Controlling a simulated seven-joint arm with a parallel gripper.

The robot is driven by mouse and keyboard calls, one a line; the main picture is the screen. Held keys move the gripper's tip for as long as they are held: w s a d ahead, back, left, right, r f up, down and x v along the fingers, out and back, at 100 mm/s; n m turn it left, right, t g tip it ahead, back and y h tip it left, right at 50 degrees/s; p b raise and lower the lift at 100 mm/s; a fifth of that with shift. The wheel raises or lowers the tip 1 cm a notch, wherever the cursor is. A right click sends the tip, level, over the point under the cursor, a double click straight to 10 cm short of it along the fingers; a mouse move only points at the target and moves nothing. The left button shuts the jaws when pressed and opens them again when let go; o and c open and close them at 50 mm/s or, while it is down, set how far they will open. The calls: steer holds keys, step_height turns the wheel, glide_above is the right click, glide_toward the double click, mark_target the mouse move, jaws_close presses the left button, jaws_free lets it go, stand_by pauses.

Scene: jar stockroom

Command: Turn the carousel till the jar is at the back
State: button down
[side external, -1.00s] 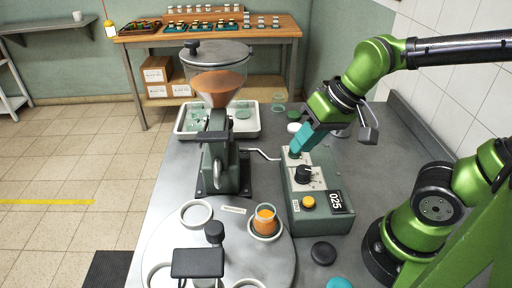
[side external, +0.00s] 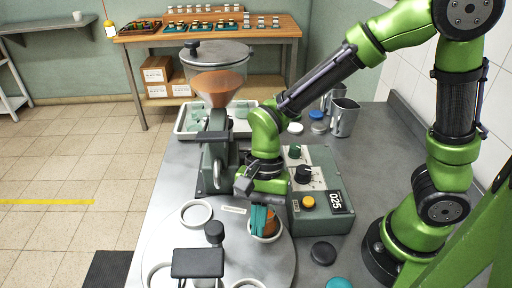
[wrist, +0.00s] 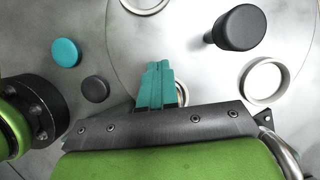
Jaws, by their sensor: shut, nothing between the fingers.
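The carousel (side external: 240,268) is a round grey plate at the front of the bench, with pale ring seats and a black knob (side external: 214,232) standing up from it. The jar (side external: 270,226), with orange contents, sits in a seat on its right side. My gripper (side external: 259,228), with teal fingers, is shut and empty, low beside the jar and partly covering it. I cannot tell whether they touch. In the wrist view the fingers (wrist: 155,80) hide most of the jar; a sliver shows at their right. The carousel knob (wrist: 240,27) is at upper right there.
A control box (side external: 318,200) with knobs and a yellow button stands right of the carousel. The filler with its hopper (side external: 218,85) stands behind it. Dark and teal lids (side external: 323,253) lie at the right. Metal jugs (side external: 344,117) stand farther back.

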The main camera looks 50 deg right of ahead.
mark_target(250, 278)
steer(key=x, duration=0.5)
steer(key=shift+s+a+f, duration=0.15)
steer(key=shift+s+f, duration=0.05)
steer(key=shift+f, duration=0.1)
steer(key=shift+s+a+r, duration=0.1)
steer(key=shift+s+a, duration=0.15)
steer(key=shift+a, duration=0.25)
steer(key=shift+s+a+r, duration=0.1)
steer(key=shift+s+a, duration=0.2)
steer(key=shift+a, duration=0.25)
steer(key=shift+s+a, duration=0.3)
steer(key=shift+a, duration=0.25)
steer(key=shift+a, duration=0.15)
